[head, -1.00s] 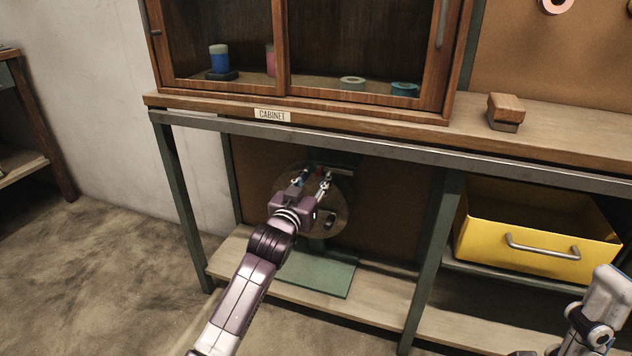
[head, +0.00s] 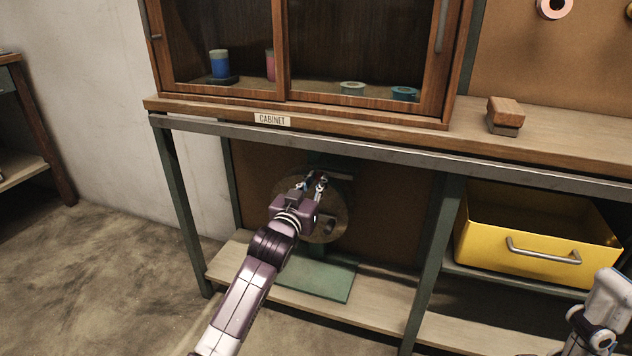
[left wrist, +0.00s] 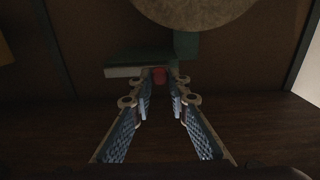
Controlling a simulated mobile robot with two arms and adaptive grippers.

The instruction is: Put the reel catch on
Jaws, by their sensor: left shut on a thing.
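The reel (head: 338,218) is a round pale disc on a green stand (head: 316,279) under the workbench, partly hidden behind my left gripper. My left gripper (head: 313,181) is in front of the disc's upper part, its fingers drawn together. In the left wrist view, the left gripper (left wrist: 160,88) has its fingertips on either side of a small red piece (left wrist: 159,75), which looks like the catch's handle; it is shut on it. The red piece is beside a green bracket (left wrist: 185,47) near the disc's edge (left wrist: 195,14). My right gripper (head: 588,335) is partly in view at the lower right.
The workbench edge (head: 380,155) runs above my left gripper. A glass-fronted cabinet (head: 300,98) with tape rolls stands on it. An open yellow drawer (head: 545,250) is at the right, and a wooden block (head: 505,112) lies on the bench top.

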